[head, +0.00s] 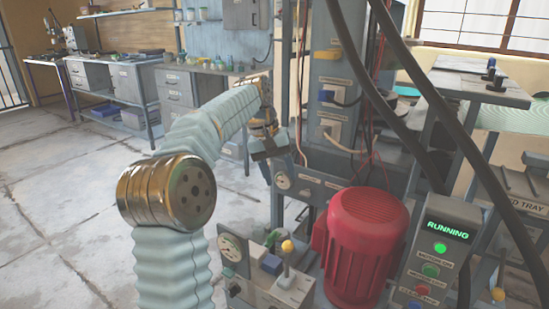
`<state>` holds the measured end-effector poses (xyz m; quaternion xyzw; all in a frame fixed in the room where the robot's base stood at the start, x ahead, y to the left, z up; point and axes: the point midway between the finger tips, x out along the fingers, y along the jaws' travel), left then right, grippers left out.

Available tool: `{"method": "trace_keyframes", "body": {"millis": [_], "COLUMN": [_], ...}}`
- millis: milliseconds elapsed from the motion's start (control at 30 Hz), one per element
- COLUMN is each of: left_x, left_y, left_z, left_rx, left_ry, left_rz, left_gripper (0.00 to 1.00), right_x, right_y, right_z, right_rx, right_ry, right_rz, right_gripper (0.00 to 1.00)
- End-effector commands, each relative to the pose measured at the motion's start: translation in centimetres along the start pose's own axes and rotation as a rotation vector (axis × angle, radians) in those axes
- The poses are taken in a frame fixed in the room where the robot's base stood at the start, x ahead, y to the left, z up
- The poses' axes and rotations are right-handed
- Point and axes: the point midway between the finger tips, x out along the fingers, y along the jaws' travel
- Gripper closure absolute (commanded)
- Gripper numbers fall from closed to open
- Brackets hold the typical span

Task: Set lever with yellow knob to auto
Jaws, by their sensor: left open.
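A lever with a yellow knob (288,247) stands nearly upright on a grey valve box (290,290) at the lower middle of the head view. The label beside it is too small to read. My left gripper (270,150) is open and hangs beyond and above the lever, apart from it, beside the press frame. Its fingers are small and partly hard to make out. My right gripper is not in view.
A red motor (366,245) stands just right of the lever. A control panel (437,250) reading RUNNING is farther right, with black hoses crossing above. A gauge (230,247) sits left of the lever. The floor at left is clear.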

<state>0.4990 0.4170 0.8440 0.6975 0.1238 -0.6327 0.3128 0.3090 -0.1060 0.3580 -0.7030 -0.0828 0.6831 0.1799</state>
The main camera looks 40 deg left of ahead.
Motion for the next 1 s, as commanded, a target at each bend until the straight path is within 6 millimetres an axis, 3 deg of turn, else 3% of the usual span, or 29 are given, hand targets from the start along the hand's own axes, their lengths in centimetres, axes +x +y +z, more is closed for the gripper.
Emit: {"method": "trace_keyframes", "body": {"millis": [100, 300, 1000], "left_x": [-2.5, -4.8, -5.2], "left_y": [0.1, 0.0, 0.0], "left_z": [-0.1, -0.1, 0.0], "left_rx": [0.000, 0.000, 0.000], "left_ry": [0.002, 0.000, -0.001], "left_rz": [0.001, 0.000, 0.000], "left_gripper": [0.46, 0.46, 0.46], "right_x": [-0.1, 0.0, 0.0], "right_y": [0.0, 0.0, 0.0], "right_z": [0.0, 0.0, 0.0], "right_rx": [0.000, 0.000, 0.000], "right_ry": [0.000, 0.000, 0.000], "right_rz": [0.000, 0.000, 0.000], "right_gripper": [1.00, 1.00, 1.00]}}
